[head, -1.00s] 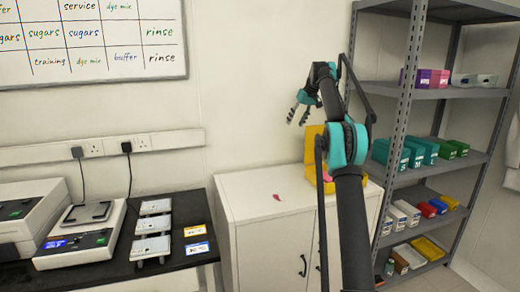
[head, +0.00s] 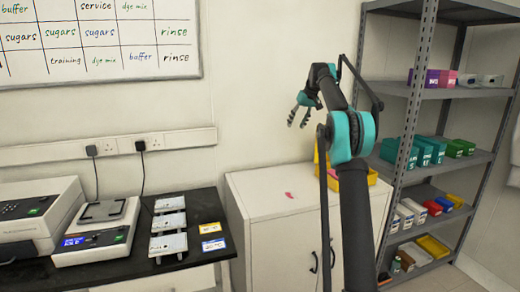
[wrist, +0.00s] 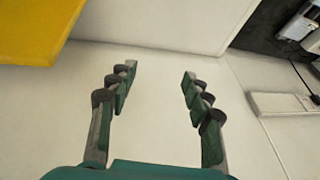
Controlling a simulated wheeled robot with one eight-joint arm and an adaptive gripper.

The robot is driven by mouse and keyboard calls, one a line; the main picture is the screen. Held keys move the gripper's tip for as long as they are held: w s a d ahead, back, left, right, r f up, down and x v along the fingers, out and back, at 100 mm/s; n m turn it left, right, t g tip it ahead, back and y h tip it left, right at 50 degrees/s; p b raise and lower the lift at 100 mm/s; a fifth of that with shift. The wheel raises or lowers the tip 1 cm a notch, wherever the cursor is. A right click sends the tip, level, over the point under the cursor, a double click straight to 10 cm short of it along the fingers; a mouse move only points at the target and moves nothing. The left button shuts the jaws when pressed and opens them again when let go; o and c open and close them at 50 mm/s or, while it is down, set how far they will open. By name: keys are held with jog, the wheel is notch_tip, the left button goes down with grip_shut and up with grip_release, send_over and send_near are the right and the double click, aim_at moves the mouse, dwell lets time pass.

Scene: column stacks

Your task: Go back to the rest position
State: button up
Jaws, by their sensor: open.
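My gripper (head: 299,116) is raised above the white cabinet in the head view, in front of the wall. In the wrist view my gripper (wrist: 155,85) has its two fingers wide apart with nothing between them. No object is held. My arm rises from the bottom of the head view, bends at a teal joint and hides part of the cabinet and the yellow bin behind it.
A white cabinet (head: 265,205) bears a small pink piece (head: 289,195) and a yellow bin (head: 371,178); the bin's yellow also shows in the wrist view (wrist: 35,30). A black bench (head: 205,250) with instruments stands left. A grey shelf rack (head: 415,110) stands right. Air around the gripper is free.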

jog(key=s+f+m+h, duration=0.1)
jog(key=s+f, duration=1)
jog(key=s, duration=0.8)
jog(key=s+d+f+m+h, duration=0.1)
jog(key=s+f, duration=0.9)
jog(key=s, duration=0.8)
jog(key=s+f+m+t+h, duration=0.1)
jog(key=s+f, duration=1)
jog(key=s, duration=0.8)
jog(key=shift+s+d+f+m+h, duration=0.3)
jog(key=shift+s+d+f, duration=0.05)
jog(key=shift+d, duration=0.05)
